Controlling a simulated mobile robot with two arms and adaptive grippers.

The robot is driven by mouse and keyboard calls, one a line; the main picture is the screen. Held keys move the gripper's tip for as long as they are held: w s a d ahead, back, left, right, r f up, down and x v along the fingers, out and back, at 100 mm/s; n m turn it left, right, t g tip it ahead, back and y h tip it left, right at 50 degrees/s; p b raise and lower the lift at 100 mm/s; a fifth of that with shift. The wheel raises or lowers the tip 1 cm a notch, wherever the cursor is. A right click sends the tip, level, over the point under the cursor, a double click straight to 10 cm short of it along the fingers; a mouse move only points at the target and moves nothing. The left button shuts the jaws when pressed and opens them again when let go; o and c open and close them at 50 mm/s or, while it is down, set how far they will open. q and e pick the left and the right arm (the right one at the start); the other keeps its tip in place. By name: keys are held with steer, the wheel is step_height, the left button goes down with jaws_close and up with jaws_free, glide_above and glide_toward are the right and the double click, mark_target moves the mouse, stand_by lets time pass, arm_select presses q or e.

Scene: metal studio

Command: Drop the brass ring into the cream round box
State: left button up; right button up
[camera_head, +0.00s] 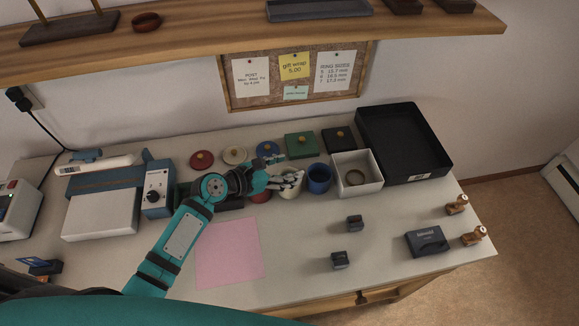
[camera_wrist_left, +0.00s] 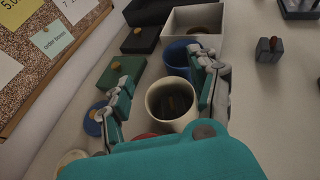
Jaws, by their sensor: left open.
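The cream round box (camera_head: 291,190) stands open on the bench, left of a blue round box (camera_head: 319,180). In the left wrist view the cream box (camera_wrist_left: 158,98) shows between and below my fingers, with a dark interior and a faint brownish patch I cannot identify. My left gripper (camera_head: 285,180) is open over the cream box, partly hiding it; its spread fingers also show in the left wrist view (camera_wrist_left: 163,70). I see nothing held between them. A brownish ring (camera_head: 355,177) lies in a white square box (camera_head: 372,187); I cannot tell whether it is the brass ring. My right gripper is out of view.
A black tray (camera_head: 440,151) stands at the back right. Several knobbed lids, including a green one (camera_head: 300,145), lie behind the boxes. A shelf (camera_head: 230,46) hangs above.

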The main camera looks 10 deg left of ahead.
arm_select(q)
steer(key=v, duration=1)
steer(key=shift+s+a, duration=0.15)
steer(key=shift+r, duration=0.1)
